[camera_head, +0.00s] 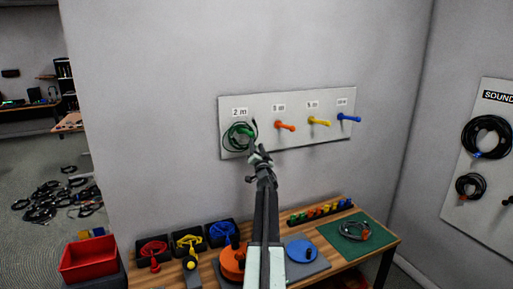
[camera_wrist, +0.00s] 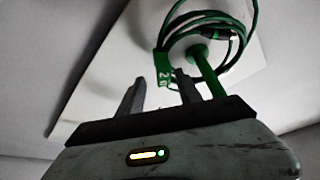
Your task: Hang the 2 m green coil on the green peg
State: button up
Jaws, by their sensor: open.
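The green coil (camera_head: 232,145) is at the left end of the wall board, under the "2 m" label. In the wrist view the coil (camera_wrist: 228,14) loops around the base of the green peg (camera_wrist: 207,76), close against the board, with a green tag (camera_wrist: 162,70) on it. My gripper (camera_head: 257,153) is just below and right of the coil in the head view. In the wrist view my gripper (camera_wrist: 158,84) has its two fingers apart, near the tag and left of the peg's outer end. Nothing shows clamped between them.
The board (camera_head: 300,138) also carries bare orange (camera_head: 286,126), yellow (camera_head: 319,122) and blue (camera_head: 349,118) pegs to the right. Below stands a bench (camera_head: 205,272) with black trays, an orange reel (camera_head: 232,264) and a green mat (camera_head: 349,228). A red bin (camera_head: 88,258) stands at left.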

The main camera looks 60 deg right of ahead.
jog(key=b+v, duration=0.2)
jog(key=v, duration=0.5)
jog(key=shift+s+a, duration=0.25)
jog(key=shift+a, duration=0.05)
jog(key=shift+f, duration=0.1)
